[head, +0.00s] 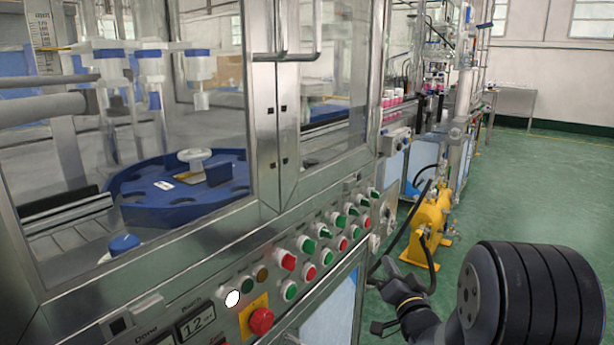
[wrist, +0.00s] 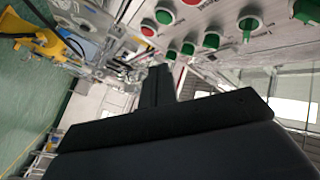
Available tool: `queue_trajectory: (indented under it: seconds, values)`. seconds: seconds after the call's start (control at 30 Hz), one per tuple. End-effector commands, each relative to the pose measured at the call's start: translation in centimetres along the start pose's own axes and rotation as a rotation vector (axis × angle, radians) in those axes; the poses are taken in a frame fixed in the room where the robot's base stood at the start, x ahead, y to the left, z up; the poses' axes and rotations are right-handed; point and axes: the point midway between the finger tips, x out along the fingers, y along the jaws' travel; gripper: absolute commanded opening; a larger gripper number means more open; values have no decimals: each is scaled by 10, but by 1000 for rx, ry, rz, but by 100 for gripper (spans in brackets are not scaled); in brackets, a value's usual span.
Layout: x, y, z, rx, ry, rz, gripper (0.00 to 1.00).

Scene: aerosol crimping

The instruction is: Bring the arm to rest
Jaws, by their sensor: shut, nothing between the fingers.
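My arm shows at the lower right of the head view, its dark rounded link in front of the green floor. My gripper (head: 384,272) is beside the right end of the machine's control panel (head: 212,262), apart from the buttons as far as I can see. In the wrist view my gripper (wrist: 159,72) shows as dark fingers closed together, with nothing between them. The panel's red and green buttons lie above and to the right of the fingers in that view.
The crimping machine with glass doors and a blue rotary table (head: 150,182) fills the left. A red emergency button (head: 261,321) sits low on the panel. A yellow pump-like unit (head: 428,222) stands on the floor behind my gripper. Green floor (head: 540,190) is open at the right.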

Motion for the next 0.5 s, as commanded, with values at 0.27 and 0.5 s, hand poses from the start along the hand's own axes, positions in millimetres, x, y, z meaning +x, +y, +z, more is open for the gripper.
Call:
queue_trajectory:
  seconds: [0.27,0.5]
  values:
    - [26,-21,19,0,-4,-4,0]
    - [36,-24,30,-1,2,-2,0]
